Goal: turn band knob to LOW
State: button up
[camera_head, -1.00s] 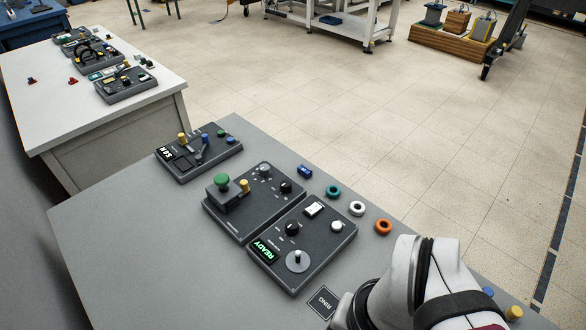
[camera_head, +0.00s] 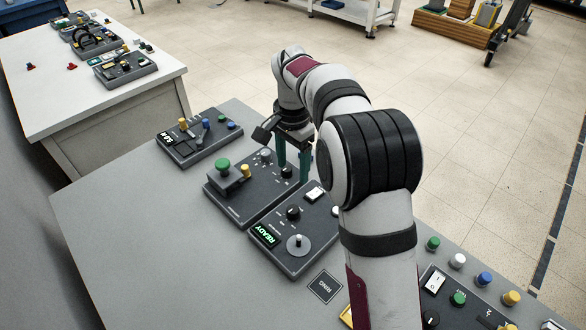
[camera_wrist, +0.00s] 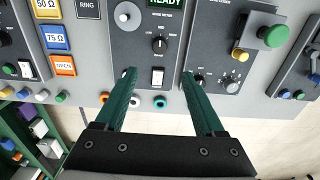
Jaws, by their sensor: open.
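Several black knobs show, and their labels are too small to read, so I cannot tell for sure which one is the band knob. One black knob (camera_head: 292,213) is on the panel with the READY display (camera_head: 266,234); it also shows in the wrist view (camera_wrist: 160,44). Another black knob (camera_head: 287,172) is on the neighbouring panel with the green mushroom button (camera_head: 222,165), and a dial (camera_wrist: 232,86) sits beside it. My gripper (camera_head: 293,170) is open and empty above the back part of these panels. In the wrist view, its green fingers (camera_wrist: 158,77) straddle a white rocker switch (camera_wrist: 158,77).
A round crank (camera_head: 298,244) and yellow button (camera_head: 245,171) stand up from the panels. Another panel (camera_head: 199,146) lies left. The table's left front is clear.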

aim_at(293, 209)
notch_tip(293, 209, down, 15)
jog(key=shift+f, duration=0.15)
jog(key=shift+c, duration=0.2)
grip_shut()
